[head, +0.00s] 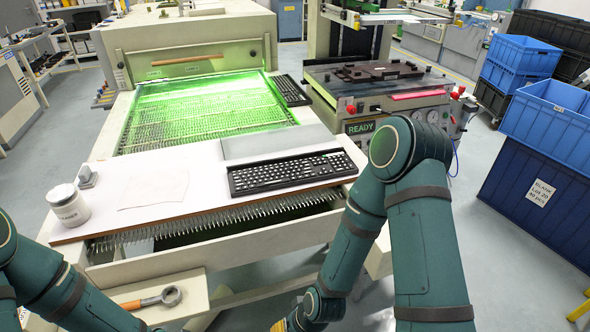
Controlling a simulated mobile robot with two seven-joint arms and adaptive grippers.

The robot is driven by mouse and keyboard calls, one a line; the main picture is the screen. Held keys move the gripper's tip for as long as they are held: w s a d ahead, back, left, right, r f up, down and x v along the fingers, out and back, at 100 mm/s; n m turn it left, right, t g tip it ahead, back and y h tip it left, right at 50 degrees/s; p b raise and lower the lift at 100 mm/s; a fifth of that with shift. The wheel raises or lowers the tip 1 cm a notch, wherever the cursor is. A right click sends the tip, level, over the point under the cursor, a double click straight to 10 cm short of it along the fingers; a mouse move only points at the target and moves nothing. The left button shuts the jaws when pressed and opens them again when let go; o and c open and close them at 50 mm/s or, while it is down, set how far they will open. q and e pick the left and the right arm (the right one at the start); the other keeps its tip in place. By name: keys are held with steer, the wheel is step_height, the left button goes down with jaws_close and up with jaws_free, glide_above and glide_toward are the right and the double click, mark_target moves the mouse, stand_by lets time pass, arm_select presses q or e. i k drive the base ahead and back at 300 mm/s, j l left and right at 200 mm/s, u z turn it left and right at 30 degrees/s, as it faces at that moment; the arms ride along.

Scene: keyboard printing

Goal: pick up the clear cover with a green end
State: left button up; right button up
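I cannot make out a clear cover with a green end in the head view. A flat grey panel (280,142) lies on the white table board (215,170), just behind a black keyboard (290,171); I cannot tell whether it is clear, and no green end shows on it. My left arm enters at the lower left and my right arm reaches down at the lower right.
A white jar (70,207), a small grey item (87,175) and a pale cloth (154,190) are on the board's left. Behind it is a green-lit conveyor (200,108) with another keyboard (292,90). A READY press (385,95) and blue crates (550,118) stand right.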

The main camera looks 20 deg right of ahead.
mark_target(278, 134)
steer(key=l+u, duration=0.15)
steer(key=u, duration=0.7)
steer(key=l+u, duration=0.35)
steer(key=k+l+u, duration=0.15)
steer(key=l+u, duration=0.2)
steer(key=l, duration=0.2)
